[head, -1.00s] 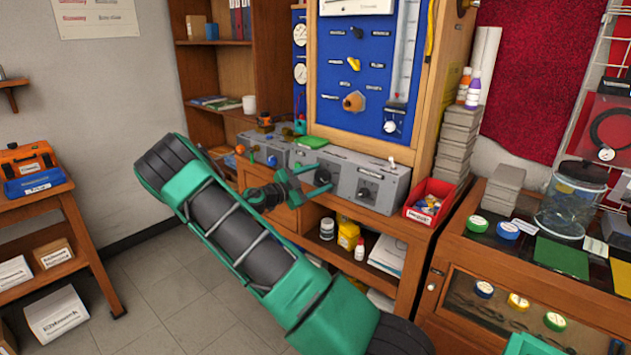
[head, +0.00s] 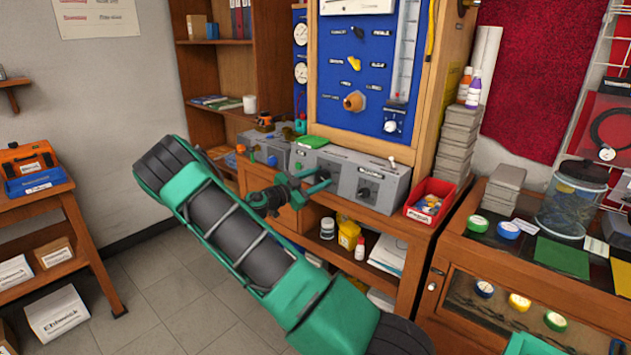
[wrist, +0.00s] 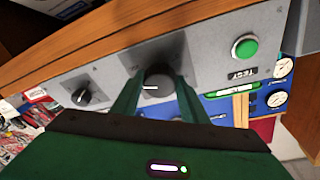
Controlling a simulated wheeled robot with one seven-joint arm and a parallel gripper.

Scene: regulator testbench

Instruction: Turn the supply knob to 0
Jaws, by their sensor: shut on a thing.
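My gripper (wrist: 157,84) is shut on a dark round knob (wrist: 160,76) on a grey panel (wrist: 130,65), one green finger on each side. A white pointer line on the knob lies roughly level in the wrist view, toward its left side. The dial marks and label around this knob are not readable, so I cannot tell its setting. In the head view my gripper (head: 312,178) is at the front of the grey bench unit (head: 385,180), and the held knob is hidden behind it.
A smaller black knob (wrist: 82,96) and a green TEST button (wrist: 245,48) sit on either side of the held knob. A red bin (head: 430,200) stands right of the unit. A blue gauge board (head: 360,75) rises behind.

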